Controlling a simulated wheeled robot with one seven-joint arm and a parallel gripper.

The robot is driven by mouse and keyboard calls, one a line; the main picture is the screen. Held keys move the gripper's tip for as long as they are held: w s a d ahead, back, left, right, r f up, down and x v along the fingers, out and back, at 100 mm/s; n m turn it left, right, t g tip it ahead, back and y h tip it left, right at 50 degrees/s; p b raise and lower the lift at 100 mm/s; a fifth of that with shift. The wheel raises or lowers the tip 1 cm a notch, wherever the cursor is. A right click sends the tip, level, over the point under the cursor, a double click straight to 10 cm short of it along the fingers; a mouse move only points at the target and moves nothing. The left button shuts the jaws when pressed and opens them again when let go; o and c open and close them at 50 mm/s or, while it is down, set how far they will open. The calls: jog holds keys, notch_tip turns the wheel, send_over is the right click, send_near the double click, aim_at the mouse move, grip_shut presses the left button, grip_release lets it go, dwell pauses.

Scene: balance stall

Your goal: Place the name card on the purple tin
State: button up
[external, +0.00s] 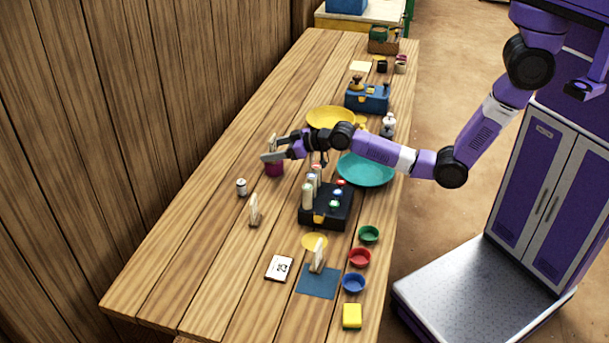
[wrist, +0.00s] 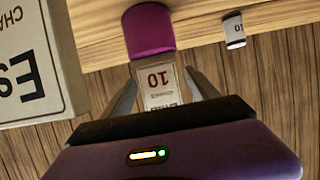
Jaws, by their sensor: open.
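The purple tin (external: 275,169) stands on the table under my gripper (external: 274,153) in the external view. In the wrist view the tin (wrist: 150,30) is at the top middle. A small pale card (wrist: 160,88) with "10" on it is between my open fingers (wrist: 160,90), with a gap at each side. Its edge meets the tin, so it appears to stand on the tin's top. A larger lettered card (wrist: 35,65) is close by at the left of the wrist view. In the external view a cream card edge (external: 272,142) shows just above my gripper.
A white can (external: 241,187) and a standing card (external: 255,211) are in front of the tin. A yellow plate (external: 328,117), a teal plate (external: 366,170) and a black box with shakers (external: 327,210) are to the right. The table left of the tin is bare.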

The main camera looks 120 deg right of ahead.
jog(key=v, duration=1.2)
jog(key=shift+r, duration=0.25)
notch_tip(320, 180, up, 5)
jog(key=t+h, duration=0.1)
jog(key=h, duration=0.1)
jog(key=s+a+n+t+y, duration=0.2)
jog(key=s+a+t, duration=0.15)
jog(key=a, duration=0.95)
jog(key=s+a+n+t+y, duration=0.2)
jog(key=s+a, duration=0.2)
jog(key=a, duration=0.9)
jog(key=s+a+f+n+g+y, duration=0.1)
jog(key=s+a+n+y, duration=0.4)
jog(key=s+a, duration=1.1)
jog(key=f+y, duration=0.1)
jog(key=y, duration=0.1)
jog(key=shift+s+a+f+y, duration=0.15)
jog(key=shift+f+y, duration=0.05)
jog(key=shift+y, duration=0.1)
